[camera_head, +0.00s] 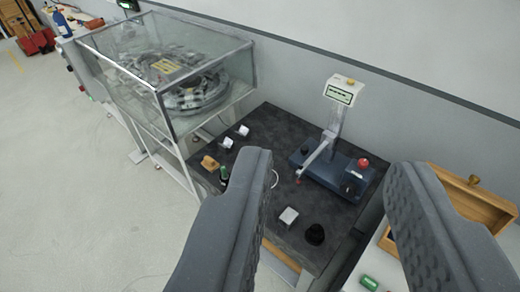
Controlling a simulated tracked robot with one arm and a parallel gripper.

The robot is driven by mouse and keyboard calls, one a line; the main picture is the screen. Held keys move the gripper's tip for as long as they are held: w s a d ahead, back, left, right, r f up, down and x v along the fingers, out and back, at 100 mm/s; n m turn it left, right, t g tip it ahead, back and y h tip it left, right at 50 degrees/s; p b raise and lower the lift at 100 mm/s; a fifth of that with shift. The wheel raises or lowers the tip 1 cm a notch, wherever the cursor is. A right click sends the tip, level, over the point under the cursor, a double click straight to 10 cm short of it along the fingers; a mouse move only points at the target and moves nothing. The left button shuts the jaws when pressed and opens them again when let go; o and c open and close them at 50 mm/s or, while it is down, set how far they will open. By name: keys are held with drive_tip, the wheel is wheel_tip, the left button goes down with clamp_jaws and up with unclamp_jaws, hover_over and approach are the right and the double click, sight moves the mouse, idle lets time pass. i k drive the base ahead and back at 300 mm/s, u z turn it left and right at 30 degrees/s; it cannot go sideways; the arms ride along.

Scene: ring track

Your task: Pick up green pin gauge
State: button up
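My gripper (328,168) is open and empty, its two grey fingers wide apart in the foreground. A small upright green item (223,174) stands at the left side of a dark table, just left of my left finger. A short green cylinder (369,283) lies on a pale surface at the bottom edge, between my fingers in the picture and partly cut off. I cannot tell which of the two is the green pin gauge. Both are apart from my fingers.
A glass case (125,72) stands left. An open wooden box (478,205) is right. Floor at left is clear.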

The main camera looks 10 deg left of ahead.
sight(225, 177)
drive_tip(key=z, duration=0.2)
drive_tip(key=i, duration=0.9)
drive_tip(key=z, duration=0.15)
